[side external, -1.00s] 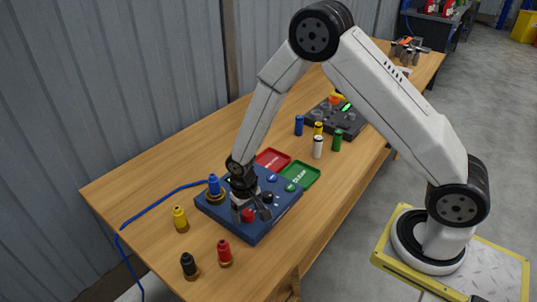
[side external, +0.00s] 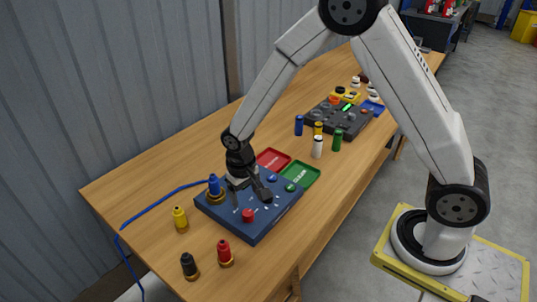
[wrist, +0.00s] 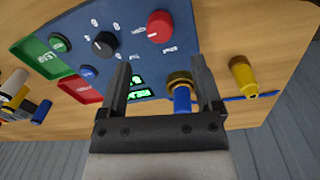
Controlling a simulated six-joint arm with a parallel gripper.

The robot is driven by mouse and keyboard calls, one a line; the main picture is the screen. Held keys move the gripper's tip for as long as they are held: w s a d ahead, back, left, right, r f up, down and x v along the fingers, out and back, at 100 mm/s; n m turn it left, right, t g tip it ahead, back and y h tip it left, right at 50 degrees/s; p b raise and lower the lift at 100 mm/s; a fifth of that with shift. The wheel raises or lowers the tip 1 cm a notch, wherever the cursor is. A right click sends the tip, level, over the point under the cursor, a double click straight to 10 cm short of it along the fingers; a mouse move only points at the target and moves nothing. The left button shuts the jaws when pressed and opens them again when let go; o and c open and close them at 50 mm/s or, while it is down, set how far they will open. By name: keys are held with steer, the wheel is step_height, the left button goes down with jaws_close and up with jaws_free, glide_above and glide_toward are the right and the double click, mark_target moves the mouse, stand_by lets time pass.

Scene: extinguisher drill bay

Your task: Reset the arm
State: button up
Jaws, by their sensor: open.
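My gripper (side external: 248,197) is open and empty, with its fingers pointing down over the blue control panel (side external: 253,231). In the wrist view the two fingers (wrist: 160,65) are spread apart with nothing between their tips. A red knob (side external: 248,215) on the panel sits in front of the gripper; it also shows in the wrist view (wrist: 160,26). A black knob (wrist: 104,44) is left of the fingers in the wrist view. A blue plug (side external: 214,184) stands upright in a brass ring at the panel's left corner, beside the gripper and partly behind a finger in the wrist view (wrist: 182,98).
Yellow (side external: 180,218), black (side external: 189,265) and red (side external: 224,252) plugs stand on the wooden table (side external: 130,190). Red (side external: 272,158) and green (side external: 302,174) trays adjoin the panel. White (side external: 317,147), green and blue pegs stand farther back near a dark control box (side external: 325,117). A blue cable runs left.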

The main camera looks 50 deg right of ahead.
steer(key=shift+r, duration=0.4)
steer(key=shift+s+d+r, duration=0.1)
steer(key=shift+s+r, duration=0.05)
steer(key=shift+r, duration=0.05)
steer(key=s+d+r+n+t, duration=0.1)
steer(key=s+d+r, duration=0.1)
steer(key=s, duration=0.4)
steer(key=s+d+r+n+t, duration=0.1)
steer(key=s+d+r, duration=0.1)
steer(key=s+r, duration=0.3)
steer(key=shift+s+d+r+t+y, duration=0.3)
steer(key=shift+s+d+t, duration=0.1)
steer(key=shift+s, duration=0.15)
